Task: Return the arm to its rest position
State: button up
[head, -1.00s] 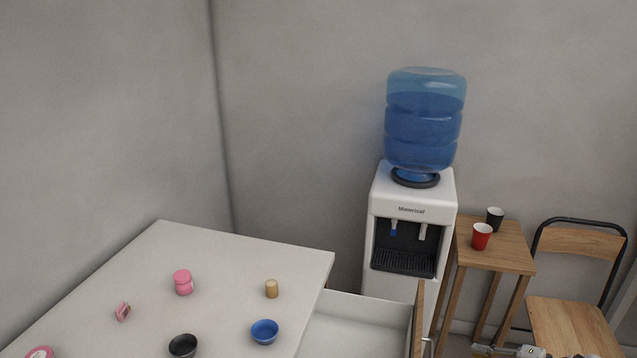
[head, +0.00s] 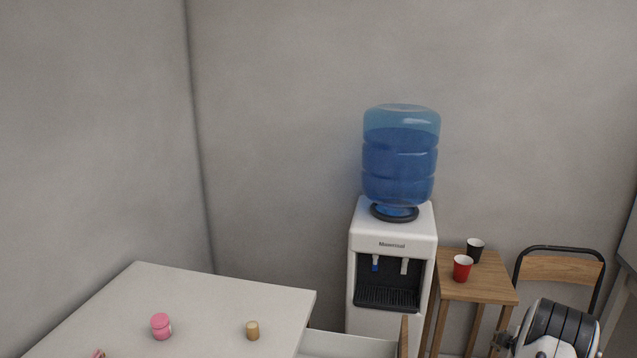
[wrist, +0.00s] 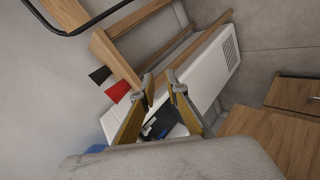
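My gripper (wrist: 161,88) shows in the wrist view with its two fingers apart and nothing between them. It is open and in the air, with the white water dispenser behind it. A white and black part of my arm (head: 553,330) shows at the lower right of the head view, in front of the chair. The gripper itself cannot be made out in the head view.
A white counter (head: 230,300) at lower left holds a pink jar (head: 161,327) and a cork-coloured piece (head: 252,331). A drawer (head: 345,345) stands open beside it. The water dispenser (head: 392,232), a stool (head: 480,287) with red and black cups, and a chair (head: 562,268) stand rightward.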

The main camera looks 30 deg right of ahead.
jog(key=a+r+m+g+y, duration=0.1)
jog(key=a+r+m+g, duration=0.3)
jog(key=a+r, duration=0.7)
jog(key=a+r+m+g, duration=0.2)
jog(key=a+r+m, duration=0.4)
jog(key=a, duration=0.9)
jog(key=s+a+r+n+t+y, duration=0.1)
jog(key=a+r, duration=0.4)
jog(key=a, duration=1)
jog(key=s+a+r+n+t+y, duration=0.1)
jog(key=s+a+r+y, duration=0.2)
jog(key=a, duration=1.2)
jog(key=s+a+r+n+t+y, duration=0.1)
jog(key=s+a+r, duration=0.6)
jog(key=a, duration=0.9)
jog(key=shift+r+n+t+y, duration=0.35)
jog(key=shift+n+t+y, duration=0.05)
jog(key=shift+n, duration=0.2)
